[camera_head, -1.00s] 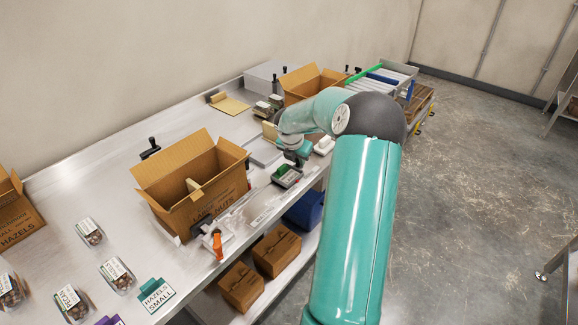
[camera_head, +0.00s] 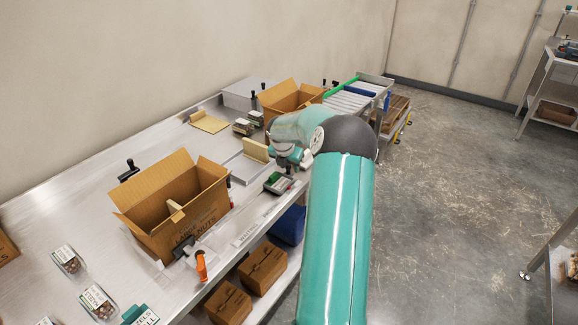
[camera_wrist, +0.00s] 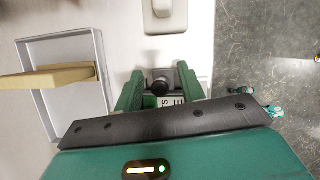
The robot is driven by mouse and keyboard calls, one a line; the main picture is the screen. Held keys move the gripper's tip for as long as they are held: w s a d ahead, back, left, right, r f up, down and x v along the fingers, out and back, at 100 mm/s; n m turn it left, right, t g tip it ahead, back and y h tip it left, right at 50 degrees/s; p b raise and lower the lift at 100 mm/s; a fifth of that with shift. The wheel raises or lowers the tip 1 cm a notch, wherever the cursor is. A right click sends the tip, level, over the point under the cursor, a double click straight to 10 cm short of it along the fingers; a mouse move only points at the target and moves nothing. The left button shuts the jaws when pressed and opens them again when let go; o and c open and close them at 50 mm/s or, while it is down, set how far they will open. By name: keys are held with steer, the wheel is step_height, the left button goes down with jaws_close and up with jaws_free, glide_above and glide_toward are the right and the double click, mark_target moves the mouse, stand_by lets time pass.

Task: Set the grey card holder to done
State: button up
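The grey card holder (camera_head: 278,183) lies near the front edge of the steel bench, with a green part on top in the head view. In the wrist view its dark round knob (camera_wrist: 160,86) and a pale lettered card (camera_wrist: 171,102) show between my fingers. The card's full word is hidden. My gripper (camera_wrist: 160,76) is open, its two green fingers on either side of the knob with gaps. In the head view my gripper (camera_head: 290,160) is just above and beside the holder, partly hidden by my arm. I cannot tell whether it touches.
A shallow grey tray (camera_wrist: 42,40) with a tan upright piece (camera_wrist: 50,78) is left of the fingers. A white device (camera_wrist: 165,14) lies beyond them. An open carton (camera_head: 165,225) and an orange-handled tool (camera_head: 201,265) stand further left. Open floor (camera_head: 450,180) is right of the bench.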

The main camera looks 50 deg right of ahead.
steer(key=v, duration=1.4)
